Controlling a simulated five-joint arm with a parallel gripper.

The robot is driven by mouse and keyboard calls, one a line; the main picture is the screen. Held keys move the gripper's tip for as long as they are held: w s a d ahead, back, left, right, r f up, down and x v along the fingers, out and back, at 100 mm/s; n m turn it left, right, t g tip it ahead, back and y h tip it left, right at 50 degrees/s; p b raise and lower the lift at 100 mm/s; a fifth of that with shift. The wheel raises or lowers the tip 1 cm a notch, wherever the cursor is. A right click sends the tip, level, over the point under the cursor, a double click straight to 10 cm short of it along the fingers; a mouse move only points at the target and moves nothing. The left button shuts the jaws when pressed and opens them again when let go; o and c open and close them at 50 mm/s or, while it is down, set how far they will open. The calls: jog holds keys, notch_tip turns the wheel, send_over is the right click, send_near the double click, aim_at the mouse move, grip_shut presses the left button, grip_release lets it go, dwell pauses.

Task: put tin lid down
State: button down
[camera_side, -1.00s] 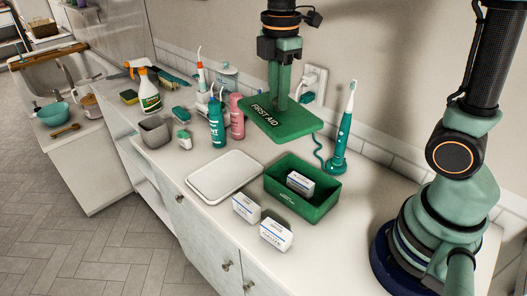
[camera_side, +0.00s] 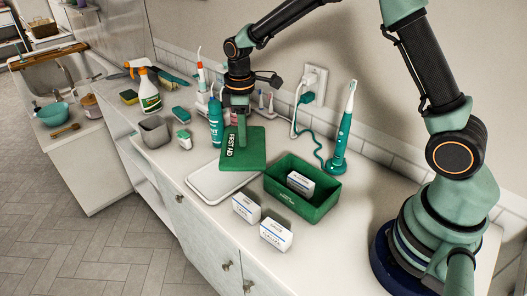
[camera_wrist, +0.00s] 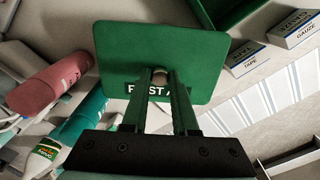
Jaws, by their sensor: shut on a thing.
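The green tin lid (camera_side: 243,150) marked FIRST AID is held by my gripper (camera_side: 240,118). In the side view the lid is tilted and hangs over the back part of the white tray (camera_side: 212,187); I cannot tell whether it touches. In the wrist view my gripper (camera_wrist: 163,80) is shut on the middle of the lid (camera_wrist: 205,52), covering part of the lettering. The open green tin (camera_side: 318,207) stands right of the tray, with a white box (camera_side: 300,184) inside. Its corner also shows in the wrist view (camera_wrist: 232,8).
Two white boxes, one (camera_side: 246,208) and another (camera_side: 276,235), stand in front of the tin near the counter edge. A teal bottle (camera_side: 215,125) is close left of the lid. An electric toothbrush (camera_side: 342,135) stands behind the tin. The counter right of the tin is clear.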

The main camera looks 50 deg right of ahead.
jog(key=d, duration=1.6)
jog(key=shift+a+f, duration=0.15)
jog(key=shift+f, duration=3.05)
jog(key=shift+d+f, duration=0.2)
jog(key=shift+f, duration=0.05)
jog(key=shift+f, duration=0.15)
jog(key=c, duration=0.7)
grip_release()
